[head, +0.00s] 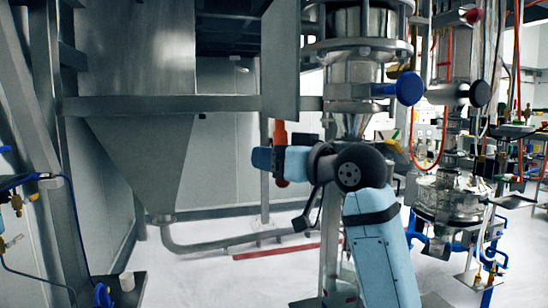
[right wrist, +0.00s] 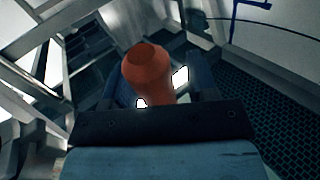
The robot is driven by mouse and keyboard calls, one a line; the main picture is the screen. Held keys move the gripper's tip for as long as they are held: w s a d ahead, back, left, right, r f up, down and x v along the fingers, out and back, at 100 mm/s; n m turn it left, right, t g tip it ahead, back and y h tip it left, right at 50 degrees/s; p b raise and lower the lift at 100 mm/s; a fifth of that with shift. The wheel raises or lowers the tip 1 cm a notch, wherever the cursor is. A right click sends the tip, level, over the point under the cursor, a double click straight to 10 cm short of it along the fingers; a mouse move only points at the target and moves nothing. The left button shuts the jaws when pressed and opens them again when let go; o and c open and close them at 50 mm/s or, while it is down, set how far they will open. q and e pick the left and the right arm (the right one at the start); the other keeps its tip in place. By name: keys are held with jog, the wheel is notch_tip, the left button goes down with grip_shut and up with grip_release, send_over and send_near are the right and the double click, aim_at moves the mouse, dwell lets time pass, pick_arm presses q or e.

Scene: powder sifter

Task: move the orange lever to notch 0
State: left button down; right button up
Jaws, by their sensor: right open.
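The orange lever (head: 280,132) stands roughly upright in the head view, left of the steel column. Its middle is hidden by my right gripper (head: 270,159), and a short orange part shows below it. In the right wrist view the lever's rounded orange knob (right wrist: 146,68) rises at the centre, over my right gripper (right wrist: 158,98). The gripper is open and around or very close to the lever; I cannot tell whether a finger touches it. The notches and their numbers are not readable in either view. My left gripper is not in view.
A large steel hopper (head: 150,150) hangs at the left from a horizontal beam (head: 160,105). A steel sifter body (head: 355,65) with a blue round knob (head: 409,88) stands above and right of my right gripper. A curved pipe (head: 220,246) runs low behind. Hoses and machinery crowd the right.

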grip_shut()
jog(key=shift+m+g+h, duration=0.7)
jog(key=shift+g+h, duration=0.2)
jog(key=shift+s+d+r, duration=0.2)
jog(key=shift+s+r, duration=0.05)
jog(key=shift+s, duration=0.7)
jog(key=shift+s+d+r, duration=0.2)
jog(key=shift+s+r, duration=0.05)
jog(key=shift+s, duration=0.65)
jog(key=shift+s+d+r, duration=0.2)
jog(key=shift+s+r, duration=0.05)
jog(key=shift+s, duration=0.7)
grip_release()
jog(key=shift+s, duration=0.1)
jog(key=v, duration=1.3)
jog(key=shift+s+d, duration=0.25)
jog(key=shift+d, duration=0.05)
